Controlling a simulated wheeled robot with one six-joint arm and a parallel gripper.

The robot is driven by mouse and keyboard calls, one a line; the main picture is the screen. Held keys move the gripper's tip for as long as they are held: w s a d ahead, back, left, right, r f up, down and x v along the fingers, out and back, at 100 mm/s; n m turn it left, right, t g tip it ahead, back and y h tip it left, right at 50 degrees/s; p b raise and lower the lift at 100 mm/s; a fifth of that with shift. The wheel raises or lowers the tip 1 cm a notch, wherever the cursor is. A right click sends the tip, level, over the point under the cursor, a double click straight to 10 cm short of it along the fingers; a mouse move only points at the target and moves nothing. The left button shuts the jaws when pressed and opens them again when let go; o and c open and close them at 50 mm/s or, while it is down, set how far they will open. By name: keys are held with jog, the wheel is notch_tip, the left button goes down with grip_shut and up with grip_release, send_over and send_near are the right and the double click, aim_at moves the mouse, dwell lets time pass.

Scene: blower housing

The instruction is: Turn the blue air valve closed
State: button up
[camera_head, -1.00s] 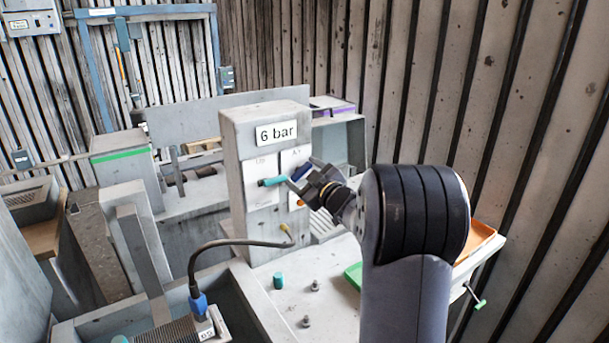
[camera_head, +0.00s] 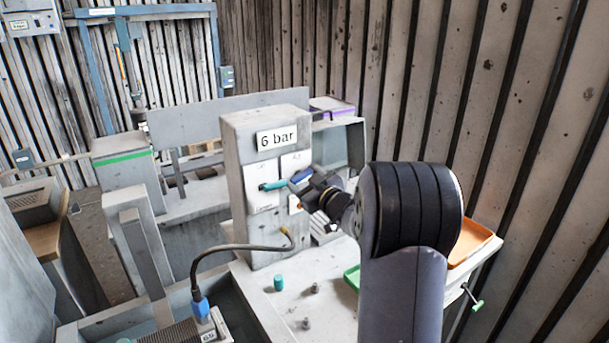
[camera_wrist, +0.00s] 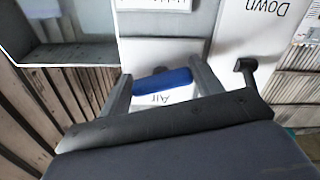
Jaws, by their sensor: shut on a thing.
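The blue air valve handle (camera_wrist: 162,82) is a short bar lying nearly level across the wrist view, in front of a white plate with upside-down lettering. My gripper (camera_wrist: 160,85) has one finger at each end of this bar and is shut on it. In the head view, my gripper (camera_head: 303,184) is at the front of the grey column marked "6 bar" (camera_head: 232,150). There the blue handle (camera_head: 300,175) shows only in part beside the fingers. A teal handle (camera_head: 275,185) points toward my gripper from the left-hand plate.
A cable (camera_head: 235,247) loops below the column. Small pegs (camera_head: 279,283) stand on the bench, and an orange tray (camera_head: 470,243) lies at right.

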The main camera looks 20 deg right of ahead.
jog(key=shift+a+m+p, duration=0.1)
jog(key=shift+m+p, duration=0.85)
jog(key=shift+m, duration=0.85)
jog(key=o, duration=1)
jog(key=s+b, duration=0.1)
jog(key=s, duration=0.2)
jog(key=s+d, duration=0.1)
jog(key=s, duration=0.3)
jog(key=s+d+b, duration=0.1)
jog(key=s, duration=0.2)
jog(key=shift+s+b, duration=0.3)
